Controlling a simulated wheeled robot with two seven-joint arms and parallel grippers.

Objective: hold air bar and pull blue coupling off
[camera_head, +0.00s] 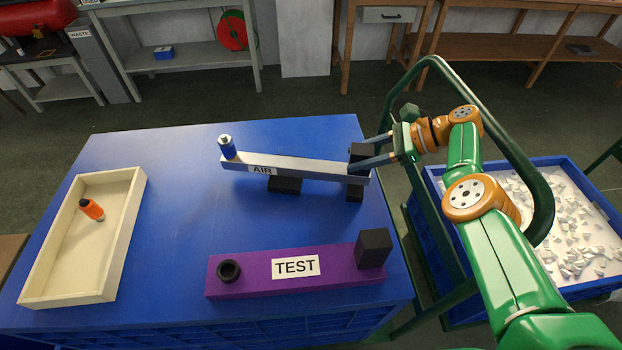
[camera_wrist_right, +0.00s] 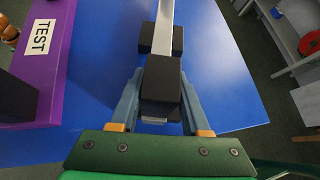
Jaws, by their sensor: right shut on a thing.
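The silver air bar (camera_head: 300,167), labelled AIR, lies across the back of the blue table on black supports. The blue coupling (camera_head: 227,147) stands upright on the bar's left end. My right gripper (camera_head: 368,156) is shut on the black block (camera_head: 357,152) at the bar's right end. In the right wrist view, the fingers of my right gripper (camera_wrist_right: 160,98) sit on both sides of this black block (camera_wrist_right: 161,80), with the bar (camera_wrist_right: 163,32) running away from it. My left gripper is not in view.
A purple TEST bar (camera_head: 240,276) with a black ring and black block lies at the table's front. A cream tray (camera_head: 122,240) at left holds an orange coupling (camera_head: 91,209). A blue crate (camera_head: 435,172) of white pieces stands right of the table. The table's middle is clear.

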